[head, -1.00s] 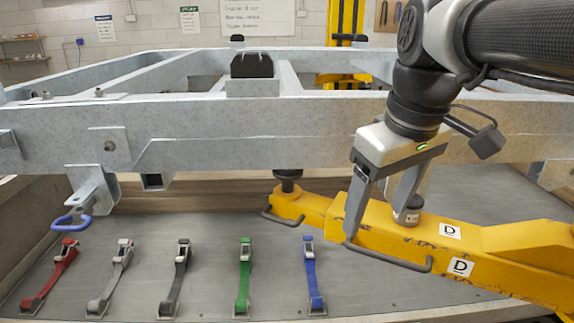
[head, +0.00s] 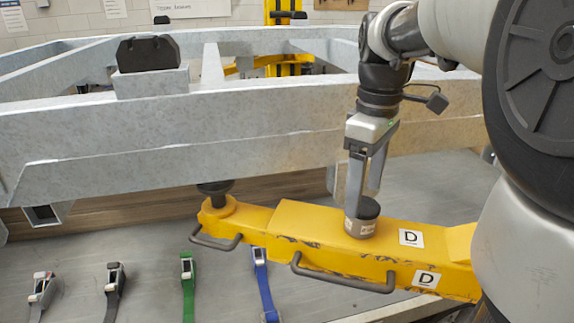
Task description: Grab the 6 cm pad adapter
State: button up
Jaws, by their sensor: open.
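A short round pad adapter (head: 361,227) with a grey metal body, a dark top and a small pale label stands upright on the yellow lift arm (head: 310,222). The label is too small to read, so I cannot confirm its size. My gripper (head: 362,203) points down at the adapter with its jaws open. One finger reaches down along the adapter's left side; the other finger is partly hidden and its tip is behind the dark top. I cannot tell whether either finger touches it.
The grey trailer frame (head: 260,125) crosses behind my gripper. A second pad (head: 215,188) sits at the arm's left end under the frame. Handles (head: 340,282) stick out at the arm's front. Green (head: 188,290) and blue (head: 264,290) straps lie at the lower left.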

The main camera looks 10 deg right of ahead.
aim_at(364, 205)
jog(key=shift+s+d+f, duration=0.1)
jog(key=shift+f, duration=1.35)
jog(key=shift+s+d+f, duration=0.1)
jog(key=shift+f, duration=1.35)
jog(key=shift+w, duration=0.1)
jog(key=c, duration=1.5)
